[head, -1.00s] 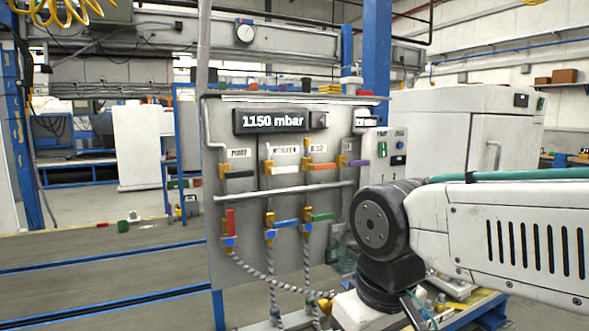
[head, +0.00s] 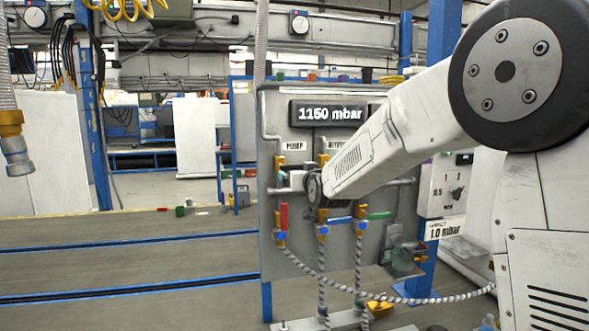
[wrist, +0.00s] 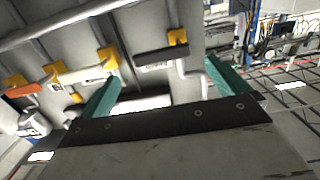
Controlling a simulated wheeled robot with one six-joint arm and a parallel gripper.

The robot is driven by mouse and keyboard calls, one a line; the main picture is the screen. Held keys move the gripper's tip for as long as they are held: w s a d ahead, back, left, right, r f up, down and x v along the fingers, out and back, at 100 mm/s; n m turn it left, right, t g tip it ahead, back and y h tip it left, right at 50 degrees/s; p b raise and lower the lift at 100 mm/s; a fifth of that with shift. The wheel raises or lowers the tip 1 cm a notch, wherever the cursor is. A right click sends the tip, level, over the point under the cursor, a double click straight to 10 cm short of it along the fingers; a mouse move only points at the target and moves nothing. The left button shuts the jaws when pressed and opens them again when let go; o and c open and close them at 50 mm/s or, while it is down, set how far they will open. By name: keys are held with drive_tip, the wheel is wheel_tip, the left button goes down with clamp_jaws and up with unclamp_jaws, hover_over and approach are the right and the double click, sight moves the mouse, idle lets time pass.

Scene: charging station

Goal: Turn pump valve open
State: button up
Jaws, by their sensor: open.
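The pump valve is the leftmost in the upper row of the grey panel, under the PUMP label. In the head view its yellow body (head: 279,162) shows, but my arm and gripper hide most of its handle. In the wrist view, where the panel looks turned over, its black handle (wrist: 155,55) lies sideways from a yellow body (wrist: 178,37). My gripper (wrist: 162,72) is open and empty. Its two teal fingers stand wide apart, with the handle in view between and beyond their tips. I cannot tell whether they touch it.
A display (head: 328,113) on the panel reads 1150 mbar. Neighbouring valves, one with a white handle (wrist: 82,74) and one with an orange handle (wrist: 24,90), sit close by. Red (head: 284,215), blue and green handles are lower. Striped hoses hang below.

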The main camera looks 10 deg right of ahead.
sight(296, 168)
drive_tip(key=shift+t, duration=0.3)
drive_tip(key=w, duration=0.9)
drive_tip(key=shift+r, duration=0.1)
drive_tip(key=shift+c, duration=0.3)
drive_tip(key=c, duration=1.1)
